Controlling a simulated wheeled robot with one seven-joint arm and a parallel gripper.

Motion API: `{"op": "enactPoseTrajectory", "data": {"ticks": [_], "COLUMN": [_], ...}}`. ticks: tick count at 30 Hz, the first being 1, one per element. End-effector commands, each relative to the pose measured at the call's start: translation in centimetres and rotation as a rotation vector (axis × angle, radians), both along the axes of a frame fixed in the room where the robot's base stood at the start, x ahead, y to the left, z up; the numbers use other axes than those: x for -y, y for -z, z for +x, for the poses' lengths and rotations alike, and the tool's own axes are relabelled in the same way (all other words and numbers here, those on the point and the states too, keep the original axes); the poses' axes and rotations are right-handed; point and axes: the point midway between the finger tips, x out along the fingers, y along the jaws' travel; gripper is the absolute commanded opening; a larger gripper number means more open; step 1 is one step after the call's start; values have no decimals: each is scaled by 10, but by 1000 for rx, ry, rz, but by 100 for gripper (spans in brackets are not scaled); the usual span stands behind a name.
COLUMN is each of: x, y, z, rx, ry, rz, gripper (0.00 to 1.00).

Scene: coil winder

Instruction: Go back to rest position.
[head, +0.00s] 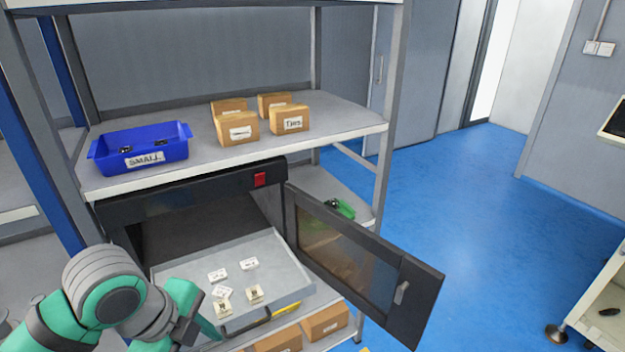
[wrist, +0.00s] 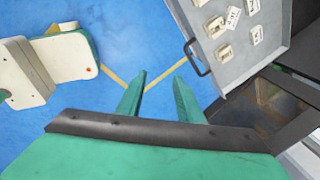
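My gripper (head: 203,326) is at the lower left of the head view, in front of the pulled-out grey tray (head: 293,272). In the wrist view its two green fingers (wrist: 160,82) stand apart with only blue floor between them, so it is open and empty. The tray (wrist: 273,62) is at the upper right there, its dark handle (wrist: 197,62) apart from the fingers. Several small white labelled parts (head: 249,264) lie on the tray. My arm hides part of the tray's left side in the head view.
The dark oven (head: 190,184) sits on the lower shelf, its windowed door (head: 345,255) swung open to the right. Above are a blue "SMALL" bin (head: 142,146) and several cardboard boxes (head: 236,127). More boxes (head: 325,321) lie below. Blue floor (head: 470,200) is clear at right.

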Motion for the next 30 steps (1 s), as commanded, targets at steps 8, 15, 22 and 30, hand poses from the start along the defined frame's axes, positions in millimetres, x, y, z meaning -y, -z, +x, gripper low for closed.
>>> {"op": "enactPoseTrajectory", "data": {"ticks": [8, 15, 22, 30], "x": [76, 143, 188, 215], "y": [-14, -43, -71, -88], "z": [67, 116, 146, 165], "rx": [238, 432, 561, 646], "ry": [-22, -92, -195, -369], "rz": [-246, -537, -826, -1148], "gripper": [34, 34, 34, 34]}}
